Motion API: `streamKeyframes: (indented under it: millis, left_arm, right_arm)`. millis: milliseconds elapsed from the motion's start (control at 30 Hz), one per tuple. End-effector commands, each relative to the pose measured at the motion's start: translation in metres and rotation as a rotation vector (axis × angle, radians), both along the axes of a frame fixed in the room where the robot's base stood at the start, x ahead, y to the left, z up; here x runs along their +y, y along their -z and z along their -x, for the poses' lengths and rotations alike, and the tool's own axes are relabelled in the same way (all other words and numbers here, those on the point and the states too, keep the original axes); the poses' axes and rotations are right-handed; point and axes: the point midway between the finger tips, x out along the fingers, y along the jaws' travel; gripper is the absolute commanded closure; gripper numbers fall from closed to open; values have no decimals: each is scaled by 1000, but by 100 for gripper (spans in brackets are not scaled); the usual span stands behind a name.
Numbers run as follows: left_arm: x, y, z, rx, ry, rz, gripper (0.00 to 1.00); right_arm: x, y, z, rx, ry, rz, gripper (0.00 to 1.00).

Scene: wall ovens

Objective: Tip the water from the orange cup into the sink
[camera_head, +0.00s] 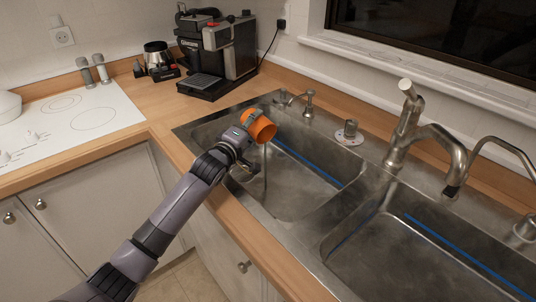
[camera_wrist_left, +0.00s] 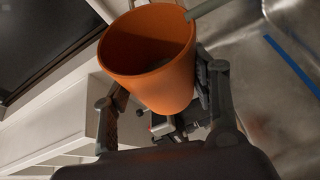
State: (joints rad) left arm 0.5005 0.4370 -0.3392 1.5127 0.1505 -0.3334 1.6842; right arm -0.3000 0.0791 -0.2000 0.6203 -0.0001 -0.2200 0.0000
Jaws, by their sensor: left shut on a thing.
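The orange cup (camera_head: 262,126) is held over the left basin of the metal sink (camera_head: 296,192), near its back left corner. It is tilted, with its mouth turned toward the right. My left gripper (camera_head: 248,138) is shut on the cup. In the left wrist view the cup (camera_wrist_left: 150,60) sits between the two fingers of my left gripper (camera_wrist_left: 163,100), and I see into its dark inside. I cannot make out any water in the cup. My right gripper is not in view.
A tall faucet (camera_head: 408,125) stands behind the divider between the basins. A coffee machine (camera_head: 218,55) stands on the counter behind the cup. A white cooktop (camera_head: 75,115) lies at the left. The right basin (camera_head: 400,250) is empty.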

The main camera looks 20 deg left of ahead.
Motion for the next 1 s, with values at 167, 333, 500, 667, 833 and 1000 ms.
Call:
streamKeyframes:
  millis: [167,333,500,667,833,1000]
  left_arm:
    - [1,1,-1,-10,-1,-12,74]
    - [1,0,-1,-20,0,-26,74]
    - [2,-2,-2,-32,0,-40,74]
    - [2,-1,-2,-41,0,-53,74]
    - [3,-2,-3,-50,-1,-66,74]
    - [3,-4,-3,-61,0,-82,74]
  right_arm:
    - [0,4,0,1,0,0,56]
    - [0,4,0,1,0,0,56]
    - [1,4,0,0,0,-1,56]
    - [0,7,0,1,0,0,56]
    - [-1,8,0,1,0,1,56]
    - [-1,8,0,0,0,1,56]
